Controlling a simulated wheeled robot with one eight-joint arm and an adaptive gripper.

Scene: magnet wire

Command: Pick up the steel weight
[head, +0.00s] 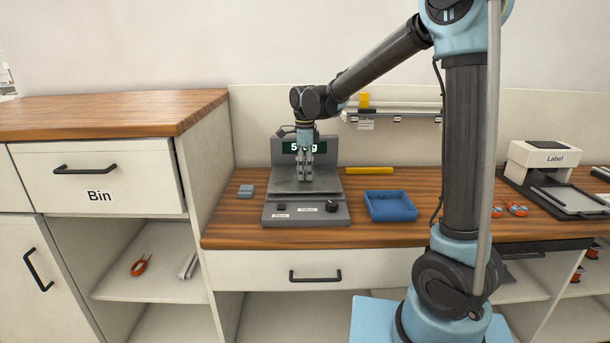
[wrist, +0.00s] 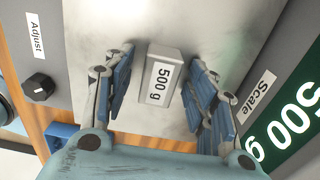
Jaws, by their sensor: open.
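The steel weight (wrist: 161,75) is a small grey block with a white "500 g" label, seen in the wrist view. It stands on the metal plate of the scale (wrist: 235,30). My gripper (wrist: 160,98) is open, with one blue-padded finger on each side of the weight and a visible gap to both. In the head view my gripper (head: 305,172) points down over the scale (head: 335,213) and hides the weight. The scale's green display (wrist: 290,125) reads 500 g and is partly covered by my gripper in the head view.
A blue tray (head: 390,207) sits right of the scale, with a yellow bar (head: 369,170) behind it. A small grey-blue block (head: 246,191) lies to the left. The tall wooden-topped cabinet (head: 110,112) rises at the left. A label machine (head: 543,160) stands far right.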

